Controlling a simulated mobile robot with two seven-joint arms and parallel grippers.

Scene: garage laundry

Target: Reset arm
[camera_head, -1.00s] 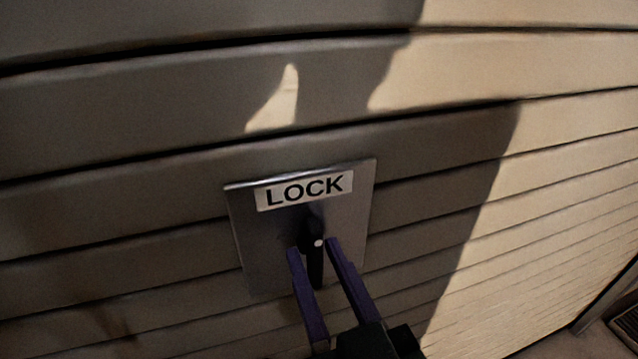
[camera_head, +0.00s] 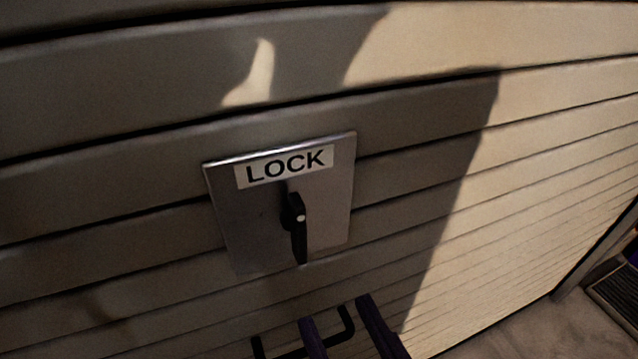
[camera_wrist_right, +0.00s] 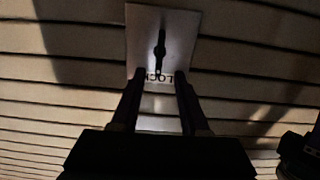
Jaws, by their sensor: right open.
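My right gripper (camera_head: 335,310) is open and empty at the bottom edge of the head view, below the lock plate and apart from it. The metal lock plate (camera_head: 237,222) is fixed to the slatted wall and carries a white LOCK label (camera_head: 284,166). A black handle (camera_head: 298,232) points down from its pivot on the plate. In the right wrist view, the two fingers (camera_wrist_right: 156,80) stand apart, and the plate (camera_wrist_right: 184,28) and handle (camera_wrist_right: 161,42) lie beyond them.
The slatted wall (camera_head: 430,150) fills most of the view, part shaded and part sunlit. Floor and a dark grate (camera_head: 616,298) show at the lower right.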

